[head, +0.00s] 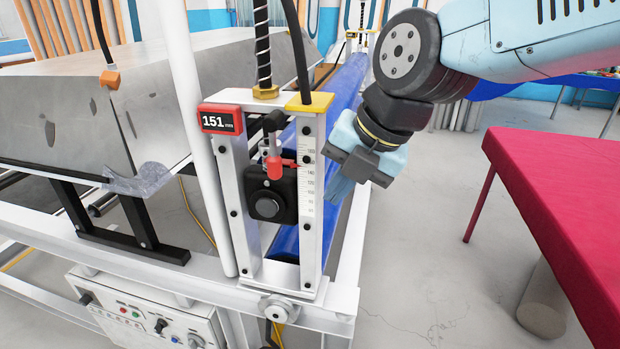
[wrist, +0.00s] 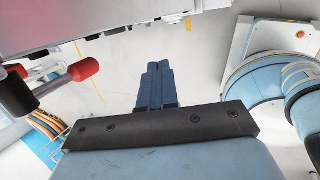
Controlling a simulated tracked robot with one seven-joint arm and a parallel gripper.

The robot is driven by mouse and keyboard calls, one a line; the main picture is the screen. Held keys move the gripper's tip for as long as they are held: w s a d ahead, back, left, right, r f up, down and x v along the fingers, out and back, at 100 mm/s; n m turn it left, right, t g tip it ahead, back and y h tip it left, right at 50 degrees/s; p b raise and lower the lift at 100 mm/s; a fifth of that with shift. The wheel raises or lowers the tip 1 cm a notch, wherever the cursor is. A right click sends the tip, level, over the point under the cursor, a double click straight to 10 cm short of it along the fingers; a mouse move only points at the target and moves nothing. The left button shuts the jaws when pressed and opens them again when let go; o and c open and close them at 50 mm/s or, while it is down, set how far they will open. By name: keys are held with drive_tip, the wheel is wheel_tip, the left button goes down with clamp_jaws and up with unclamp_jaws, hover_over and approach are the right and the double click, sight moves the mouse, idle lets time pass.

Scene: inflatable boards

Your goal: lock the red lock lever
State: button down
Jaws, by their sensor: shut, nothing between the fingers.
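The red lock lever (head: 274,166) is on the front of a black block (head: 270,195) in the white upright frame, below a black knob. Its short red arm points right in the head view. In the wrist view a red-tipped lever (wrist: 84,70) shows at the upper left, left of the fingers. My gripper (head: 338,192) is just right of the frame, apart from the lever, with its fingers pointing down and left. The fingers (wrist: 155,68) are together and empty in the wrist view.
A control box (head: 140,318) is below. A red table (head: 560,190) is at right; grey floor between is clear.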

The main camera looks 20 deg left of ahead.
drive_tip(key=d, duration=0.7)
drive_tip(key=shift+d, duration=0.2)
drive_tip(key=shift+f, duration=0.1)
drive_tip(key=w+d+r+m+t+h, duration=0.1)
drive_tip(key=w+d+m+t+h, duration=0.35)
drive_tip(key=d+m, duration=2.55)
drive_tip(key=m, duration=0.7)
drive_tip(key=shift+s+h, duration=0.3)
drive_tip(key=shift+h, duration=0.05)
drive_tip(key=shift+a, duration=0.15)
